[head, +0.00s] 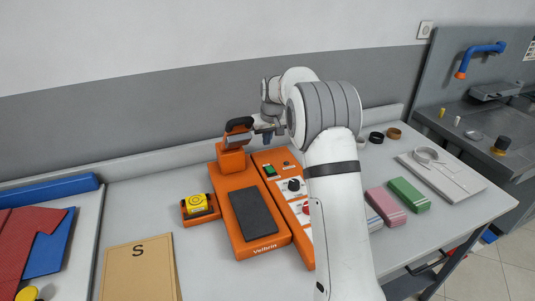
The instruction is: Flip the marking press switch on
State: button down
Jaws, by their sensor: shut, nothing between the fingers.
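The orange marking press (225,197) stands on the table with a dark grey pad (253,212) and a black-topped head at its back. Right of it is an orange control strip (262,158) with a small green switch (270,171), a black knob (294,185) and a red button (308,208). Whether the switch is on or off is too small to tell. My gripper (264,132) is shut and empty, above the back end of the strip, beside the press head. My arm hides the strip's right side.
A yellow tape measure (197,203) in an orange holder and a brown envelope (139,268) marked S lie to the left. Pink (386,207) and green (410,194) blocks and a grey board (442,177) lie right of my arm. A sink unit stands far right.

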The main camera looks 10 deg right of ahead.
notch_tip(320, 180, up, 4)
jog(key=shift+r, duration=0.1)
dwell(0.4)
